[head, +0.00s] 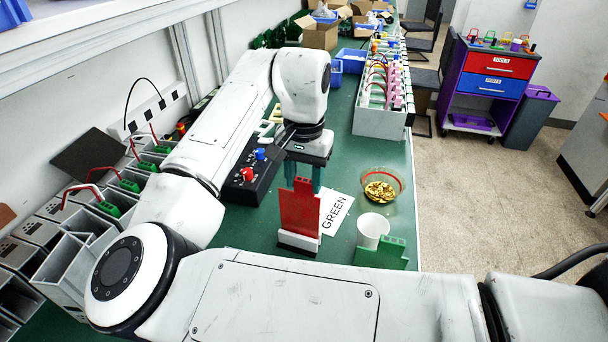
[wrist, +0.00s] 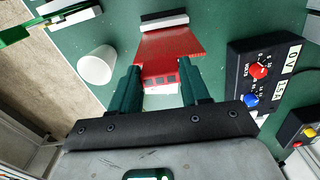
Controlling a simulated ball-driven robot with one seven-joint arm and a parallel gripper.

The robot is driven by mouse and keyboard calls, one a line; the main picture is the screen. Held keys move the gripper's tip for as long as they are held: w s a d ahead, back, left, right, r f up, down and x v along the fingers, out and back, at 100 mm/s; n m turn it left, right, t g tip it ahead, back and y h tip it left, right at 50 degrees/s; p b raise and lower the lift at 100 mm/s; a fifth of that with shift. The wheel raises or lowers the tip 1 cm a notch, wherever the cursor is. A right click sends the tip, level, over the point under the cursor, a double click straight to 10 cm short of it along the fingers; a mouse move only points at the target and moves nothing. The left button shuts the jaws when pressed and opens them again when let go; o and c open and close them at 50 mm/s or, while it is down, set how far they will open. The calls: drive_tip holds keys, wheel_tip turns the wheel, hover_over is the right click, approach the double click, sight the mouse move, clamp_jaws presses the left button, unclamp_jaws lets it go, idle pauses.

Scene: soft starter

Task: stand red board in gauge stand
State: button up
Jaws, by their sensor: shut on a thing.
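The red board (head: 300,208) is upright in the head view, with a notched top edge. Its lower end meets the gauge stand (head: 298,243), a small white and black block on the green bench. In the wrist view the red board (wrist: 168,48) runs from between my fingers to the stand (wrist: 164,22). I cannot tell how deep its lower edge sits in the slot. My gripper (head: 304,176) is shut on the upper part of the board; its teal fingers also show in the wrist view (wrist: 162,88), one on each side.
A white cup (head: 372,230) and a green board (head: 385,254) are right of the stand. A glass bowl of gold pieces (head: 381,186) and a GREEN card (head: 337,212) lie behind. A black box with red and blue knobs (head: 247,182) is to the left.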

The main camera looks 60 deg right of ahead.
drive_tip(key=shift+f+b, duration=0.3)
drive_tip(key=shift+f, duration=0.5)
drive_tip(key=o, duration=1.1)
wheel_tip(320, 180, up, 11)
drive_tip(key=shift+f, duration=0.15)
